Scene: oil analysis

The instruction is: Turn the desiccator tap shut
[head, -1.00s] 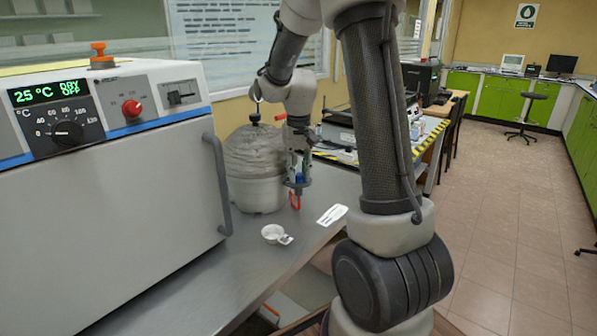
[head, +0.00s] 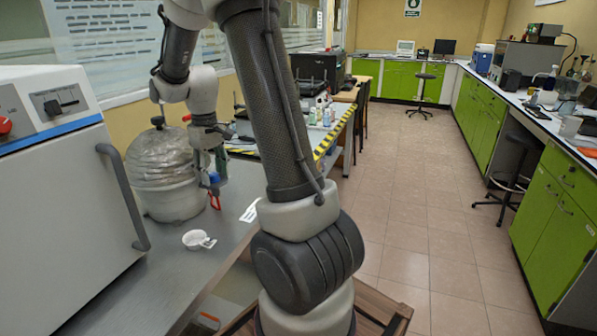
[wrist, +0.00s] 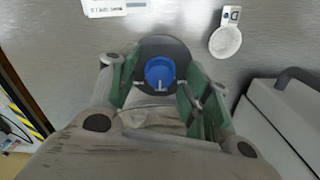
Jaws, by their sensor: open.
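The desiccator (head: 165,172) is a pale, rounded vessel with a dark knob on top, standing on the steel bench beside the big white oven. In the wrist view a blue round tap (wrist: 160,72) with a small white mark sits in front of a dark disc, between my green fingers. My gripper (head: 213,184) is open, low at the desiccator's right side, with a finger on each side of the tap. I cannot tell whether the fingers touch it. A red piece (head: 215,200) shows below the gripper. My arm and gripper hide part of the desiccator's side.
The oven (head: 60,200), with its long handle, stands close on the left. A small white dish (head: 198,240) and a white label card (head: 250,210) lie on the bench in front. A table with a yellow-black edge (head: 330,140) stands behind.

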